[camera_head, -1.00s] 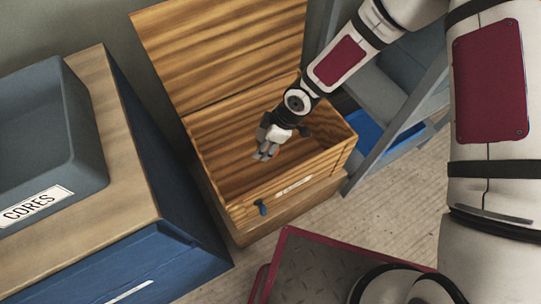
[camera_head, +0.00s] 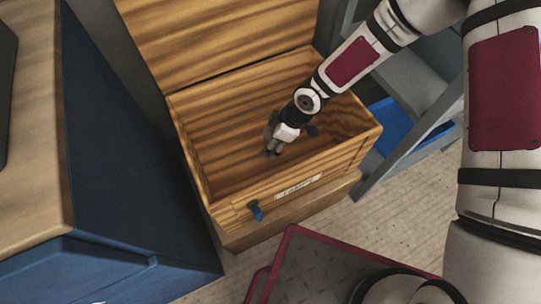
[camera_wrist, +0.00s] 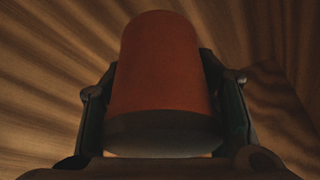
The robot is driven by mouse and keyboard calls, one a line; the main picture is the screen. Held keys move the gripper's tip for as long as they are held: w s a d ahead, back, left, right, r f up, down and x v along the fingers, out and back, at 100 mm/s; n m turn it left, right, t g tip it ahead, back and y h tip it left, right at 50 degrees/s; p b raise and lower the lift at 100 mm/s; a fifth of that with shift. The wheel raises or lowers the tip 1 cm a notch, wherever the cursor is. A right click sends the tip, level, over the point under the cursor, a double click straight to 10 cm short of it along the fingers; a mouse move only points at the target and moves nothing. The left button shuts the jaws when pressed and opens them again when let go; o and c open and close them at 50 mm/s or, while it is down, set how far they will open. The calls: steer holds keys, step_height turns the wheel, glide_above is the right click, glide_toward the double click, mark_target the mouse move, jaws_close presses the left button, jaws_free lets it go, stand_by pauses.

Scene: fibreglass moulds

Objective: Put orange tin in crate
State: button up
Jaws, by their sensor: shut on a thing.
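The crate (camera_head: 292,190) is an open wooden box with its lid raised at the back and a label on its front. My gripper (camera_head: 271,152) reaches down inside the crate's opening in the head view. In the wrist view, my gripper (camera_wrist: 165,100) is shut on the orange tin (camera_wrist: 162,65), with one finger on each side of it. The tin's dark end faces the wrist camera, and wood grain surrounds it. In the head view the tin is hidden by my gripper. I cannot tell whether the tin touches the crate floor.
A blue cabinet (camera_head: 130,170) with a wooden top stands left of the crate. A grey stand (camera_head: 400,130) with a blue bin (camera_head: 395,115) is at the right. A red-edged plate (camera_head: 310,265) lies in front.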

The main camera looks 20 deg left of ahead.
mark_target(267, 162)
step_height(267, 162, down, 10)
steer(key=b, duration=0.3)
steer(key=shift+b, duration=0.4)
steer(key=shift+f, duration=0.2)
steer(key=o, duration=1.3)
steer(key=shift+r, duration=0.1)
steer(key=p+v, duration=0.4)
steer(key=v, duration=0.7)
steer(key=shift+r, duration=0.4)
steer(key=shift+d+r+p, duration=0.15)
steer(key=shift+r+p, duration=0.05)
steer(key=shift+p, duration=0.1)
